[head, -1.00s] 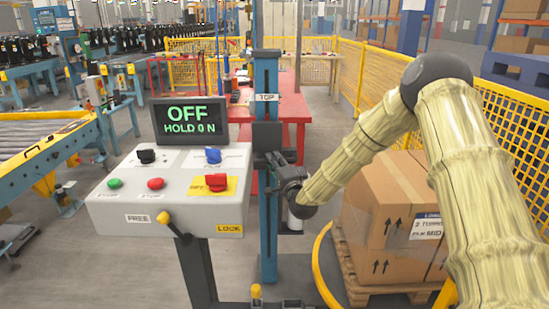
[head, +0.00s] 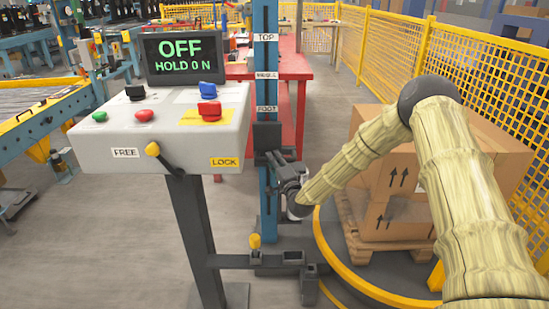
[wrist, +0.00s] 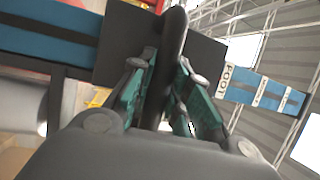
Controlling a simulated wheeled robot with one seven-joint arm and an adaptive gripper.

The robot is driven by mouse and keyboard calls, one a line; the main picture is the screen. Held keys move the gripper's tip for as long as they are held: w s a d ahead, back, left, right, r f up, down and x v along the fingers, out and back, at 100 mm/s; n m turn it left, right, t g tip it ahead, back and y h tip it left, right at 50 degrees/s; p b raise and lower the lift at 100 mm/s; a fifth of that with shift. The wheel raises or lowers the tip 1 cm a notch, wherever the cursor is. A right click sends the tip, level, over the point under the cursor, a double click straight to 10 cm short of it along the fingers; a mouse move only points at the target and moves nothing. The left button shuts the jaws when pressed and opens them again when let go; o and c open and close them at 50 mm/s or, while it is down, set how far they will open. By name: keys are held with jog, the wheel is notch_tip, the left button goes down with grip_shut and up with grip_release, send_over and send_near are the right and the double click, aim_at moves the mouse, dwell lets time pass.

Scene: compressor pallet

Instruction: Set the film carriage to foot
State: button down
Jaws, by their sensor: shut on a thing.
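The film carriage (head: 267,137) is a black block on the blue mast (head: 265,205). The mast carries TOP, MIDDLE and FOOT labels, and the carriage sits just below the FOOT label (head: 267,108). My gripper (head: 280,163) is at the carriage's lower right side. In the wrist view its green-padded fingers (wrist: 165,70) are closed around the dark upright handle (wrist: 173,35) in front of the carriage plate (wrist: 205,52). The yellow-knobbed lever (head: 153,149) on the console leans to the FREE side, away from LOCK.
The grey console (head: 165,150) stands left of the mast, its display (head: 185,58) reading OFF, HOLD 0 N. Cartons (head: 400,215) on a pallet stand behind my arm, on the yellow-rimmed turntable (head: 350,275). A yellow-knobbed post (head: 255,242) rises near the mast's foot.

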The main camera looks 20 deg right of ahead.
jog(key=shift+s+f, duration=0.15)
jog(key=shift+f, duration=0.25)
jog(key=c, duration=1.3)
grip_release()
jog(key=shift+f, duration=0.1)
jog(key=shift+r, duration=0.2)
jog(key=v, duration=1.2)
